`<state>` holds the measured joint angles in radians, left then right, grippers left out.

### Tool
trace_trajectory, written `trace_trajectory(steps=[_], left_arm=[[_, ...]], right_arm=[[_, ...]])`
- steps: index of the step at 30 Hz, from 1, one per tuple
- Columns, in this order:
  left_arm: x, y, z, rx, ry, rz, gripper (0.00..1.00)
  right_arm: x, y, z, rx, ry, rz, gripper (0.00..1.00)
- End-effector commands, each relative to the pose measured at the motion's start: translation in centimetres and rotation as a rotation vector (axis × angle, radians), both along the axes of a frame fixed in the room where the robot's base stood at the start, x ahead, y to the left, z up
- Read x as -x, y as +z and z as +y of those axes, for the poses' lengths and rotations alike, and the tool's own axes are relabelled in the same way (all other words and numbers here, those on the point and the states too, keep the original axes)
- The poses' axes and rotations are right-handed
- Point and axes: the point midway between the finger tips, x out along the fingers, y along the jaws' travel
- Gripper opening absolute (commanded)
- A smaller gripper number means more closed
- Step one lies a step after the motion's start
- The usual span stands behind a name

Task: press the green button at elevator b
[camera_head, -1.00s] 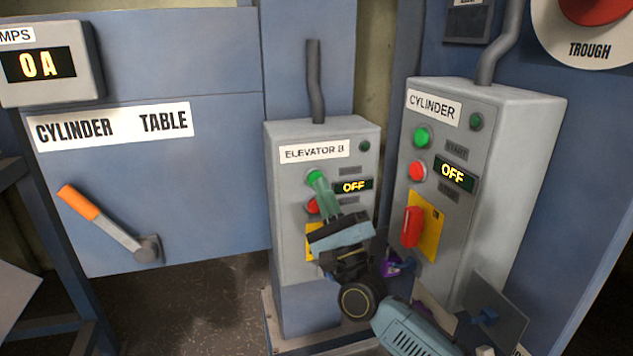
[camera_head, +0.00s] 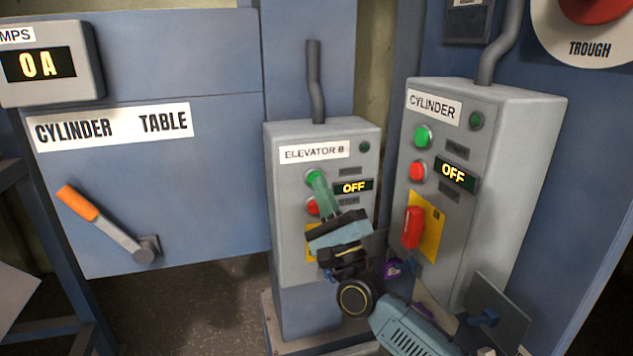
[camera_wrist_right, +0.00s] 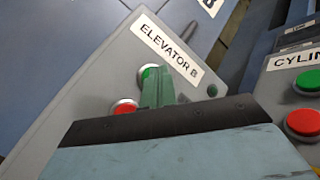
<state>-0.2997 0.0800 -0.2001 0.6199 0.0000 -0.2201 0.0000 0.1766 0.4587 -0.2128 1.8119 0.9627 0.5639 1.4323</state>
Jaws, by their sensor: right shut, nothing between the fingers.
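The grey ELEVATOR B box (camera_head: 285,200) stands in the middle of the head view, with a display reading OFF (camera_head: 353,187). Its green button (camera_head: 313,176) is at the upper left of the panel, above a red button (camera_head: 312,206). My right gripper (camera_head: 318,183) has its green fingers together and empty, with the tips at the green button's lower right edge; whether they touch cannot be told. In the right wrist view the green button (camera_wrist_right: 147,73) is partly hidden behind the fingers (camera_wrist_right: 155,88), and the red button (camera_wrist_right: 124,107) is beside them. My left gripper is not in view.
The CYLINDER box (camera_head: 525,150) stands close on the right, with its own green button (camera_head: 422,137), red button (camera_head: 417,171) and red switch (camera_head: 412,227). At left is the CYLINDER TABLE panel (camera_head: 200,60) with an orange-handled lever (camera_head: 100,220).

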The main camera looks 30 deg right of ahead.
Motion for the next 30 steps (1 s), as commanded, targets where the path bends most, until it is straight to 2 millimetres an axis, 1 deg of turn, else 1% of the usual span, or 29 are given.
trace_trajectory(steps=[8, 17, 30], left_arm=[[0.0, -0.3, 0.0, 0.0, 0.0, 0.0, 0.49], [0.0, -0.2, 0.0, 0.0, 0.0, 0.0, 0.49], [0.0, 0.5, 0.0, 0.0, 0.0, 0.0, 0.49]], right_arm=[[-0.4, 0.0, -0.1, -0.001, -0.001, 0.0, 0.0], [-0.3, 0.0, -0.1, -0.001, -0.001, 0.0, 0.0], [1.4, 0.0, 0.3, -0.002, 0.0, 0.0, 0.0]])
